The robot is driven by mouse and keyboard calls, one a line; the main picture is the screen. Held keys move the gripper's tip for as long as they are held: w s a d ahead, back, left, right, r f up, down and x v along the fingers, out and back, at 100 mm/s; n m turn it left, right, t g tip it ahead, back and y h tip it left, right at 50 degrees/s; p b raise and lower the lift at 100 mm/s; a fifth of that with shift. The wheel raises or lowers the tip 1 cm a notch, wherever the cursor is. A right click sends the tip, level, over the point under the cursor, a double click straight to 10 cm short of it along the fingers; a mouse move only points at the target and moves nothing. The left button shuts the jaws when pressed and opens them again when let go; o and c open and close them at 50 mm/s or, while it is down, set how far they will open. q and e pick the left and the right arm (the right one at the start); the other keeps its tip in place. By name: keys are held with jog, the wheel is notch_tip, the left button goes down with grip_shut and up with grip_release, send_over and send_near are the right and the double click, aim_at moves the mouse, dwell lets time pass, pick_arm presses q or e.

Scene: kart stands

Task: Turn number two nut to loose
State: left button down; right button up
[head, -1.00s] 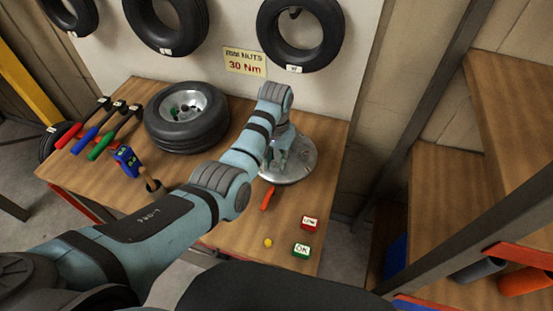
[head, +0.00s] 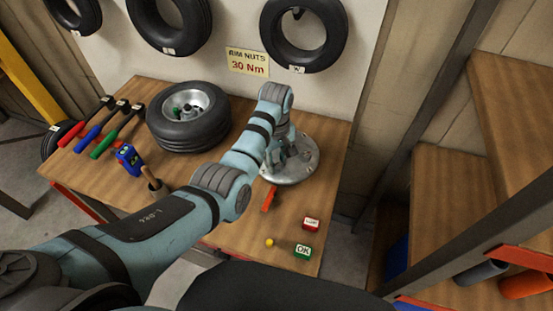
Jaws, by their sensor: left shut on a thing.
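A round grey metal disc (head: 301,174) with small holes near its rim sits on the wooden bench, right of the wheel. My left arm reaches over it, and my left gripper (head: 279,160) points down at the disc's middle. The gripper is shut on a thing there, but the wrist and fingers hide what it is. I cannot make out nut numbers. An orange-red handle (head: 269,199) sticks out towards me at the disc's near-left edge; its far end is unclear. My right gripper is not in view.
A tyre on a rim (head: 187,130) lies left of the disc. Red, blue and green handled tools (head: 103,142) lie at the far left, near a blue device (head: 128,159). A red block (head: 311,223), a green OK block (head: 302,251) and a yellow ball (head: 269,242) lie front right.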

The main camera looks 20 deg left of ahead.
aim_at(276, 163)
pick_arm(q)
jog(key=shift+s+f+n, duration=0.1)
jog(key=shift+s+n, duration=0.05)
jog(key=shift+n, duration=1.05)
jog(key=c, duration=1.3)
grip_release()
notch_tip(276, 163, up, 8)
jog(key=shift+f, duration=0.15)
jog(key=shift+f, duration=0.1)
